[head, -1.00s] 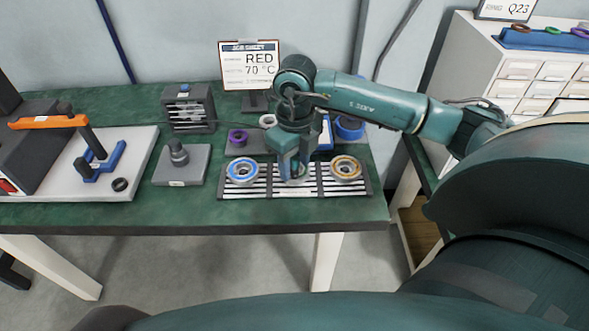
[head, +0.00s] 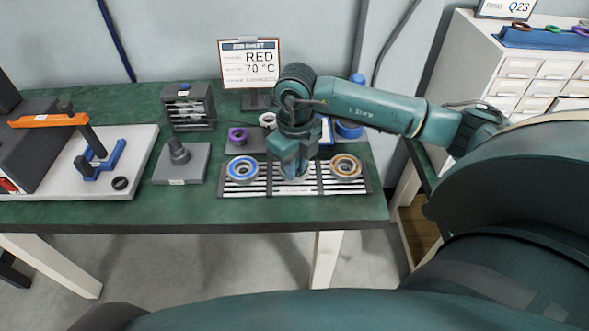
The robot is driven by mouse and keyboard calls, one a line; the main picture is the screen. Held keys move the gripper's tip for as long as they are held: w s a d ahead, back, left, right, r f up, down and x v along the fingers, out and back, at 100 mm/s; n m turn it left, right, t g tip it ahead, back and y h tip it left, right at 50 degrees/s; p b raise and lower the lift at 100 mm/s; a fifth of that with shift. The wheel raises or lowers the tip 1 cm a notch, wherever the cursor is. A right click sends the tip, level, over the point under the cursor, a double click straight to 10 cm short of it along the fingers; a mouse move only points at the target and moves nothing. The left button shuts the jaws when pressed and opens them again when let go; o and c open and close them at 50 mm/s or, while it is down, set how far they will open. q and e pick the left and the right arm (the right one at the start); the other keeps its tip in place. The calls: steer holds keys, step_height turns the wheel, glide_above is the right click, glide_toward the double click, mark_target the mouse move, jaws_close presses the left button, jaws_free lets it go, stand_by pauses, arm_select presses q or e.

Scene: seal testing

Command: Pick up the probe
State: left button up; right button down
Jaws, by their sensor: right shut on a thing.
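My right gripper (head: 292,172) is low over the middle section of the striped slotted tray (head: 254,189). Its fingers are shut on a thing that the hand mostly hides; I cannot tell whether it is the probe. A pale round shape shows just under the fingertips. A blue-rimmed ring (head: 232,172) lies on the tray's left section and a tan-rimmed ring (head: 345,177) on its right section, both apart from the gripper. No other item in the head view is clearly the probe. My left gripper is not in view.
Behind the tray are a purple ring (head: 237,134), a white ring (head: 266,119) and a blue ring (head: 349,132). Left of it stand a grey post on a block (head: 179,153), a dark rack (head: 184,88) and an orange-handled press (head: 48,121). The table's front strip is clear.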

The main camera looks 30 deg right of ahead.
step_height(320, 180, up, 10)
steer(key=shift+r, duration=0.1)
stand_by(0.5)
